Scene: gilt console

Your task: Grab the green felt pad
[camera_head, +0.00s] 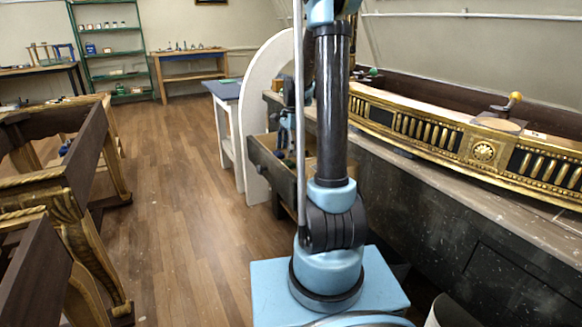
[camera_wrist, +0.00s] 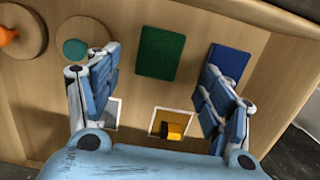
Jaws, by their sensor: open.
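The green felt pad (camera_wrist: 161,52) is a dark green rectangle lying flat on a light wooden surface (camera_wrist: 140,18), upper middle of the wrist view. My gripper (camera_wrist: 160,64) is open, one blue-and-grey finger on each side of the picture. The pad shows between and a little beyond the fingertips, and nothing is between the fingers in their grasp. I cannot tell the height of the fingers above the pad. I cannot make out the pad or my gripper in the head view.
A dark blue pad (camera_wrist: 230,61) lies right of the green one, partly behind the right finger. A yellow block (camera_wrist: 174,130) sits in a square recess nearer my palm. A teal round piece (camera_wrist: 74,50) and an orange knob (camera_wrist: 8,36) are at left. A gilt console rail (camera_head: 484,151) lies on the bench.

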